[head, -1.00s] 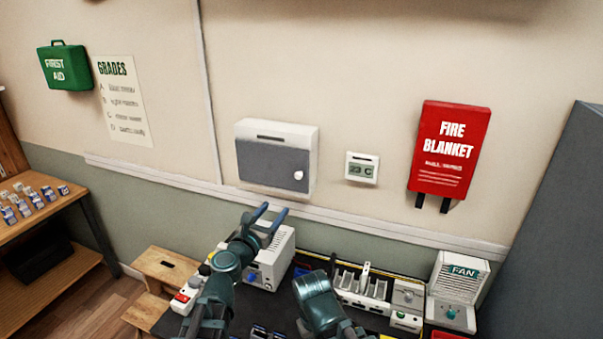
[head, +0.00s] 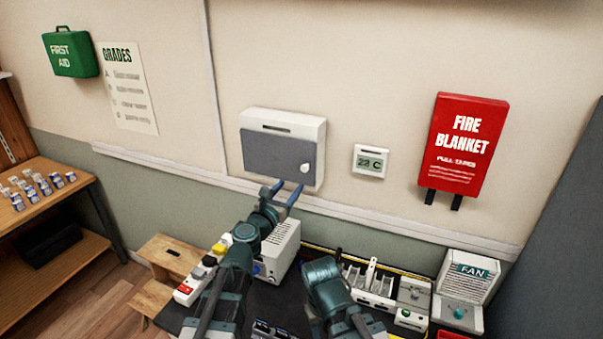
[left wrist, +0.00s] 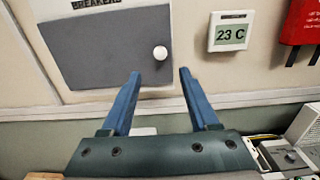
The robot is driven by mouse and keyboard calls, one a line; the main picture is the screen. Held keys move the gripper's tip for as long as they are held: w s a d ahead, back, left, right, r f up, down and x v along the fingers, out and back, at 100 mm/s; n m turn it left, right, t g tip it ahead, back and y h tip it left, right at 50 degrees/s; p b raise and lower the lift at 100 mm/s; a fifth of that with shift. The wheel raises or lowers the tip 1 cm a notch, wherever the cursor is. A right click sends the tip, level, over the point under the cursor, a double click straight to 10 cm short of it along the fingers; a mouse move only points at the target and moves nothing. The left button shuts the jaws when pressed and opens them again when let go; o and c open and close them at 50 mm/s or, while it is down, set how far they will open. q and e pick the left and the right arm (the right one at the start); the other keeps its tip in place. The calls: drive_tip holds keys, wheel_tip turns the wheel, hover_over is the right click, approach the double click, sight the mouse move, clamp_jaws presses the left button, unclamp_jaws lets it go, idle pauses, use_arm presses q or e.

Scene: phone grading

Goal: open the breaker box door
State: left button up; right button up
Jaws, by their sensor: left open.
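The breaker box (head: 320,143) is a white box on the wall, with a grey door (head: 270,153) that is shut. A round white knob (head: 305,168) sits at the door's lower right. In the left wrist view the grey door (left wrist: 105,48) and the knob (left wrist: 160,53) show above the fingers. My left gripper (head: 288,186) is open and empty, with blue fingers just below the knob in the head view. In the left wrist view the knob lies between and beyond the fingertips (left wrist: 159,72), apart from them. My right arm shows at lower middle, but its gripper fingers cannot be made out.
A 23 C thermometer display (head: 370,161) and a red fire blanket case (head: 465,145) hang to the right. Below are a white boxy device (head: 282,245), a power strip (head: 190,290) and a fan unit (head: 467,285). The wall around the box is clear.

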sight(304, 169)
use_arm(q)
drive_tip(key=x, duration=0.9)
drive_tip(key=shift+w+d, duration=0.2)
drive_tip(key=shift+w, duration=0.1)
drive_tip(key=shift+c, duration=0.3)
clamp_jaws()
idle(0.6)
